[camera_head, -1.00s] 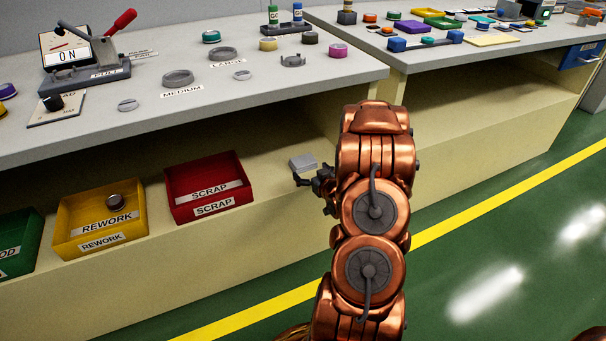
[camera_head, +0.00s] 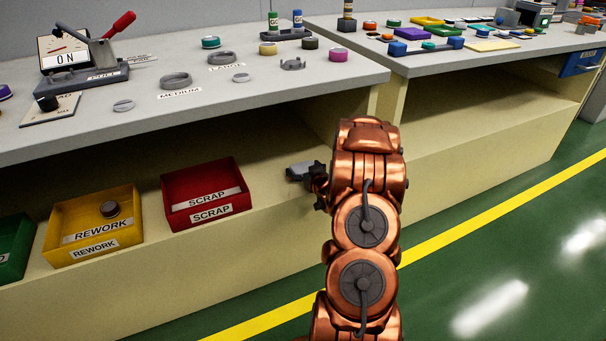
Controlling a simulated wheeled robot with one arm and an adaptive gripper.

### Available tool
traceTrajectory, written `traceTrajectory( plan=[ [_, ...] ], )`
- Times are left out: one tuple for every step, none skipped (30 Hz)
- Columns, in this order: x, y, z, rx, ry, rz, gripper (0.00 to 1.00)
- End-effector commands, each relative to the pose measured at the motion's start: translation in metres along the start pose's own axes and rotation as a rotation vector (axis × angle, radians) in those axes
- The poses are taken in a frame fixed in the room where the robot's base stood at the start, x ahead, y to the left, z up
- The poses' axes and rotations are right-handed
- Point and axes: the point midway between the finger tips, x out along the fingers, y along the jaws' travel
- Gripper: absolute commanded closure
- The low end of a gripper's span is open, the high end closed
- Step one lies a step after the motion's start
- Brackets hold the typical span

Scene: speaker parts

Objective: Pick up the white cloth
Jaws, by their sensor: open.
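The white cloth (camera_head: 298,171) looks like a small folded, light grey-white pad. It lies on the lower shelf of the left bench, to the right of the red scrap bin. My gripper (camera_head: 311,175) is small and dark at the end of my copper-coloured arm. It is open, at the right side of the cloth, and overlaps its right edge in the picture. I cannot tell whether its fingers touch the cloth or sit around it. The far side of the gripper is hidden.
The red scrap bin (camera_head: 174,190) and yellow rework bin (camera_head: 60,247) stand to the left on the same shelf. The bench top (camera_head: 300,84) overhangs the shelf and carries rings, caps and a press. Green floor (camera_head: 500,245) is free to the right.

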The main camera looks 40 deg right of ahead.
Motion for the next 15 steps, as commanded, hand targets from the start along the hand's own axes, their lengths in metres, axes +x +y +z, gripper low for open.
traceTrajectory(
  plan=[
    [0.0019, 0.0002, 0.0, 0.0, 0.001, 0.0, 0.0],
    [0.0021, 0.0004, -0.0003, 0.0, 0.001, 0.001, 0.0],
    [0.002, 0.0005, -0.0007, 0.0, 0.001, 0.001, 0.0],
    [0.0018, 0.0005, -0.0007, 0.0, 0.0, 0.001, 0.0],
    [0.0018, 0.0005, -0.0008, 0.0, 0.0, 0.001, 0.0],
    [0.0017, 0.0005, -0.0007, 0.0, 0.0, 0.001, 0.0],
    [0.0017, 0.0005, -0.0007, 0.0, 0.0, 0.001, 0.01],
    [0.0017, 0.0005, -0.0007, 0.0, 0.0, 0.001, 0.04],
    [0.0017, 0.0005, -0.0007, 0.0, 0.0, 0.001, 0.08],
    [0.0016, 0.0005, -0.0006, 0.0, 0.0, 0.001, 0.11],
    [0.0016, 0.0005, -0.0006, 0.0, 0.0, 0.001, 0.15],
    [0.0016, 0.0005, -0.0007, 0.0, 0.0, 0.001, 0.19],
    [0.0016, 0.0006, -0.0007, -0.001, 0.0, 0.001, 0.22],
    [0.0015, 0.0005, -0.0006, 0.0, 0.0, 0.001, 0.25],
    [0.0015, 0.0005, -0.0006, 0.0, 0.0, 0.001, 0.29]
  ],
)
